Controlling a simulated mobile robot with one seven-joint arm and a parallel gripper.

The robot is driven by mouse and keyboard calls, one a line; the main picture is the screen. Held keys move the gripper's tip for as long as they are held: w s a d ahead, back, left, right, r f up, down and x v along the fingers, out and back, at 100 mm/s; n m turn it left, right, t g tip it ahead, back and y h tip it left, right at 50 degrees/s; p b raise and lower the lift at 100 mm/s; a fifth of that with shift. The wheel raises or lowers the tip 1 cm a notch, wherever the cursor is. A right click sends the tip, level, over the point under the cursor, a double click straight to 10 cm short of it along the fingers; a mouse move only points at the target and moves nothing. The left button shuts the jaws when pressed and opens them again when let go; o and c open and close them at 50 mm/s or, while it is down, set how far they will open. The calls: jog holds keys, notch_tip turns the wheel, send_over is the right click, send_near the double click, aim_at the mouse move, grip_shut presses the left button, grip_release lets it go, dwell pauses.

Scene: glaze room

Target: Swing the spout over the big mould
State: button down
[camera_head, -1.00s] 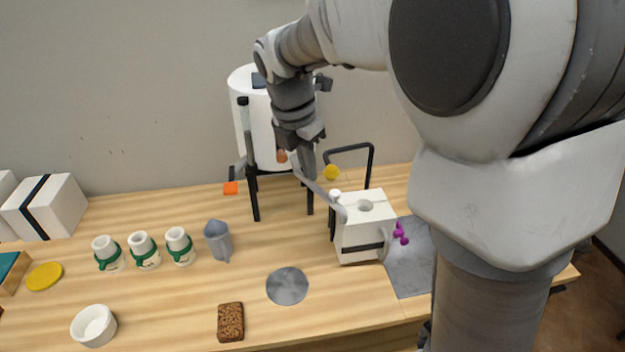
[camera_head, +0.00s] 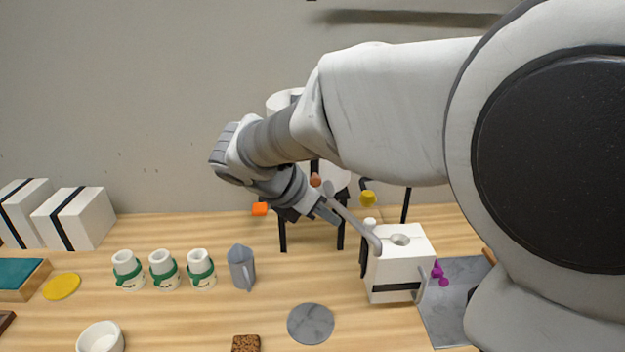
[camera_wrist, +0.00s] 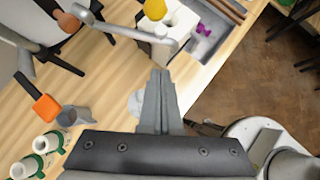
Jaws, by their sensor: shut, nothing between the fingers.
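The spout (camera_head: 352,222) is a grey bent pipe reaching from the tank (camera_head: 285,100) toward the big mould (camera_head: 395,275). The mould is a white block with a black strap and a round hole in its top. The spout's tip hangs by the left edge of the mould's top, left of the hole. My gripper (camera_head: 330,214) is shut and empty, tilted down to the right beside the spout. In the wrist view my fingertips (camera_wrist: 161,75) show below the spout's tip (camera_wrist: 165,47); I cannot tell whether they touch. My arm hides much of the tank.
A yellow knob (camera_head: 368,199) and an orange-brown knob (camera_head: 315,180) are near the spout. A grey jug (camera_head: 241,268), several banded white cups (camera_head: 163,270) and a grey disc (camera_head: 310,323) stand left of the mould. A grey tray (camera_head: 450,290) and purple piece (camera_head: 438,272) are right of it.

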aim_at(370, 223)
jog(key=x, duration=0.3)
jog(key=d+r+x, duration=0.1)
jog(key=x, duration=0.2)
jog(key=w+x, duration=0.1)
jog(key=x, duration=0.2)
jog(key=shift+w+d+b, duration=0.15)
jog(key=shift+d+b, duration=0.15)
jog(key=shift+d, duration=0.1)
jog(key=shift+w+d+r+p, duration=0.2)
jog(key=shift+d+p, duration=0.25)
jog(key=shift+d, duration=0.15)
jog(key=shift+d+f, duration=0.15)
jog(key=shift+d, duration=0.2)
jog(key=shift+a, duration=0.15)
